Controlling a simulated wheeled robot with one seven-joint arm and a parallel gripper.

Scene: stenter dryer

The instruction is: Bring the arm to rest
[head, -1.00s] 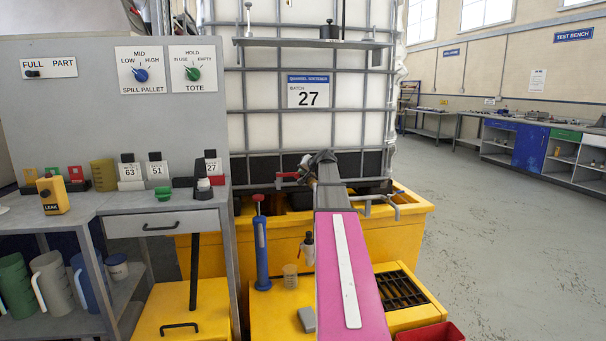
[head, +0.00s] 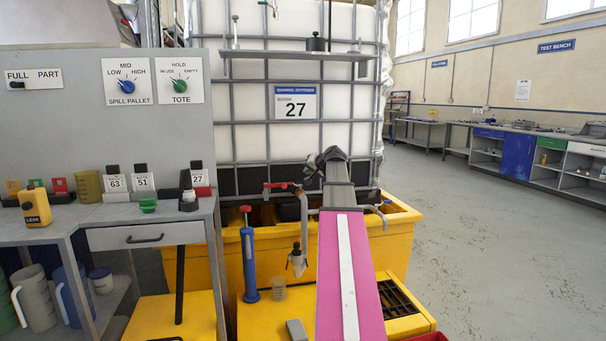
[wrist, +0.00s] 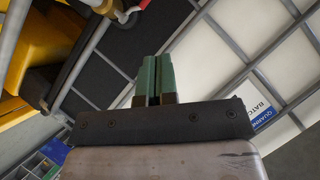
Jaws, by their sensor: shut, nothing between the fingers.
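My arm reaches forward from the bottom of the head view, with a pink and white link nearest the camera. My gripper (head: 327,160) is at its far end, in front of the caged white tote (head: 350,140), and looks small and dark there. In the wrist view the two green fingers of my gripper (wrist: 155,65) lie side by side, shut, with nothing between them. The tote's cage bars and part of its batch label (wrist: 258,92) show behind and beside the fingers. The tote label (head: 296,103) reads 27 in the head view.
The yellow spill pallet (head: 400,230) stands under the tote. A blue pump (head: 248,262), a hanging bottle (head: 297,262) and a red-handled valve (head: 280,186) are close to my arm's left. A grey bench (head: 100,212) is at left. The floor (head: 480,240) at right is clear.

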